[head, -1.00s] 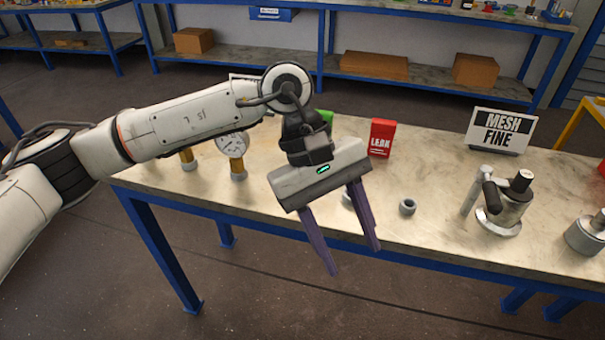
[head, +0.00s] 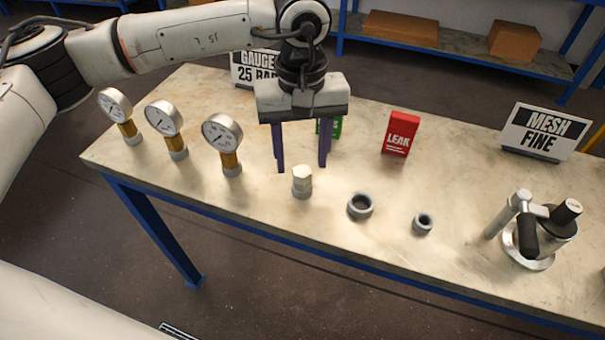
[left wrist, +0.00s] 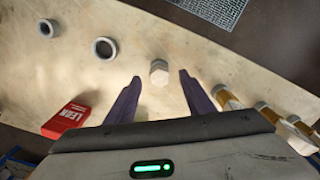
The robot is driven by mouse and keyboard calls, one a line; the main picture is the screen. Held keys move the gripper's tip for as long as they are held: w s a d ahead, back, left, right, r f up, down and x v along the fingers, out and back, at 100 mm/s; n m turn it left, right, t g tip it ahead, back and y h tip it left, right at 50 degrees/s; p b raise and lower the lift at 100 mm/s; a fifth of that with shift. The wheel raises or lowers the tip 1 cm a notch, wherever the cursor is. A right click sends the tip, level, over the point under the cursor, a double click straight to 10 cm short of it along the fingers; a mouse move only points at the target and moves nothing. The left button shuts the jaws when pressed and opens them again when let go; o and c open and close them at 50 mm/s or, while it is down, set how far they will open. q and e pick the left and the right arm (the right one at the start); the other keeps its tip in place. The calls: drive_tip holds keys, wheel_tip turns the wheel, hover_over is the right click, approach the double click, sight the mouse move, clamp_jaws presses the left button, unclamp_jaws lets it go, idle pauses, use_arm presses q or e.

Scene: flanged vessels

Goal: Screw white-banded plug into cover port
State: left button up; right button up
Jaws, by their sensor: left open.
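A hex-headed plug (head: 302,183) with a pale top and grey lower part stands upright on the bench; I cannot make out a separate white band. My left gripper (head: 302,167) is open and empty, pointing down, with its purple fingers just behind the plug in the head view. In the left wrist view the plug (left wrist: 159,72) shows between and slightly beyond the fingertips (left wrist: 160,77), with gaps on both sides. A metal vessel with a clamped cover (head: 535,235) stands at the right; I cannot make out a port on it. My right gripper is out of view.
Two grey rings, a larger (head: 360,206) and a smaller (head: 422,224), lie right of the plug. Three gauges (head: 222,140) stand at the left. A red LEAK box (head: 400,133), a partly hidden green box (head: 336,127) and a MESH FINE sign (head: 538,132) stand behind.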

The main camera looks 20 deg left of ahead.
sight(303, 173)
use_arm(q)
wheel_tip(303, 173, down, 4)
drive_tip(key=shift+f+p, duration=0.25)
drive_tip(key=shift+p, duration=0.35)
drive_tip(key=shift+w+f, duration=0.1)
drive_tip(key=shift+f, duration=0.25)
clamp_jaws()
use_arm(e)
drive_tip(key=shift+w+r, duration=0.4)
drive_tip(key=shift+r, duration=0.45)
